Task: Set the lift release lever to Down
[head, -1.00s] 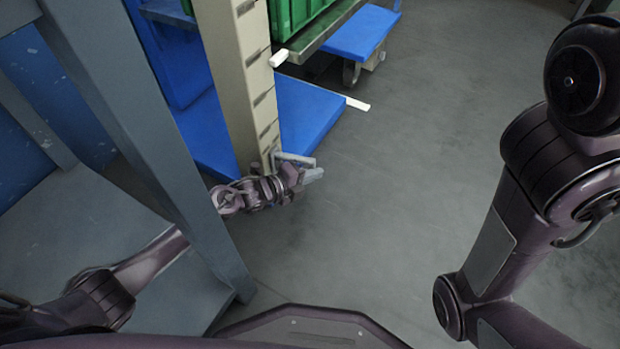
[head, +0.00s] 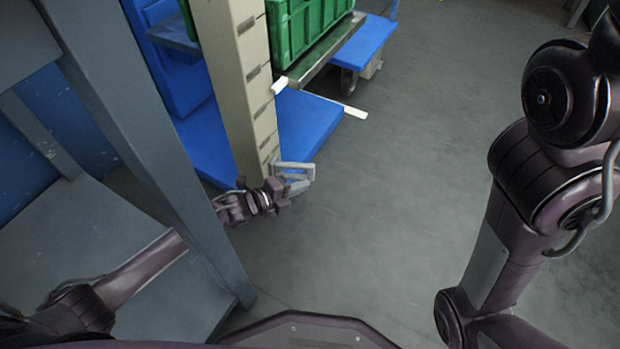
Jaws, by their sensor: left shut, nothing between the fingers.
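My left gripper (head: 300,187) is shut and empty, just below and beside this bar. I cannot tell whether its fingers touch the bar. My right gripper is out of view; only my right arm shows at the right.
A grey frame post (head: 150,150) stands in front of my left arm. A green crate (head: 305,30) sits on a grey shelf beside the column. A blue platform (head: 305,118) lies around the column's foot. The grey floor (head: 400,180) in the middle is clear.

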